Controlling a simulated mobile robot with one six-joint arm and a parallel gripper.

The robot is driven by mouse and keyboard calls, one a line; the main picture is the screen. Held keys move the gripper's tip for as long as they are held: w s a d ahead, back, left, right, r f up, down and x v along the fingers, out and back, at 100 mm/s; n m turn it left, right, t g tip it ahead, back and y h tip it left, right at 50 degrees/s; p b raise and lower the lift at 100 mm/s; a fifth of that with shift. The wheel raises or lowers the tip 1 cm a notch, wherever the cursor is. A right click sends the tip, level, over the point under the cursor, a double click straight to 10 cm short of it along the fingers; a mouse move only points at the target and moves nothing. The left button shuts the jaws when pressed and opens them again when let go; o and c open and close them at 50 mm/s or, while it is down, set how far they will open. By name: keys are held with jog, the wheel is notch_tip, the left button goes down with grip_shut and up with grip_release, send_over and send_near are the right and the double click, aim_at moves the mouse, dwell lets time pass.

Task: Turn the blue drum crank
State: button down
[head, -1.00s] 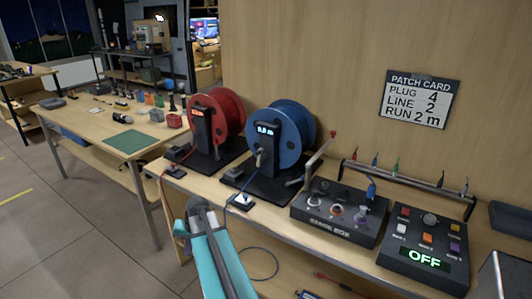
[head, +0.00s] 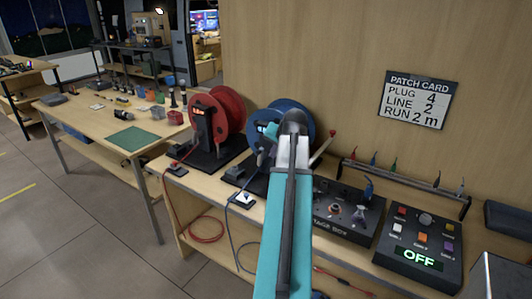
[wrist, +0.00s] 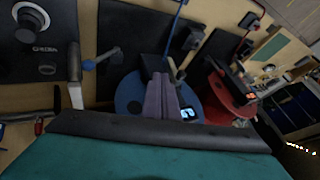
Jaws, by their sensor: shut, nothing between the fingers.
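The blue drum (head: 287,108) stands on the long bench against the wooden wall, partly hidden behind my arm. It also shows in the wrist view (wrist: 128,92), behind the fingers. My gripper (head: 293,118) is shut and empty, in front of the drum; in the wrist view its two grey fingers (wrist: 158,82) lie together over the drum. A pale lever (head: 321,149) with a red tip stands just right of the drum. In the wrist view a blue-grey handle (wrist: 101,58) lies beside the drum. I cannot tell which is the crank; contact is not visible.
The red drum (head: 217,115) stands left of the blue one. A stage box (head: 350,212), a control box reading OFF (head: 420,250) and a rack of coloured plugs (head: 405,180) are to the right. A patch card (head: 418,100) hangs on the wall.

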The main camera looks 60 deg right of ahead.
jog(key=shift+s+d+r+h, duration=0.15)
jog(key=shift+s+d+r, duration=0.2)
jog(key=shift+s, duration=0.15)
jog(key=shift+s+d+r+h, duration=0.15)
jog(key=shift+s+d+r, duration=0.2)
jog(key=shift+s, duration=0.15)
jog(key=shift+w+f, duration=0.1)
jog(key=p, duration=0.4)
send_near(261, 156)
jog(key=s+x, duration=0.1)
jog(key=x, duration=0.5)
jog(key=shift+d+f, duration=0.2)
jog(key=shift+d, duration=0.25)
jog(key=shift+a, duration=0.1)
jog(key=shift+w+r, duration=0.1)
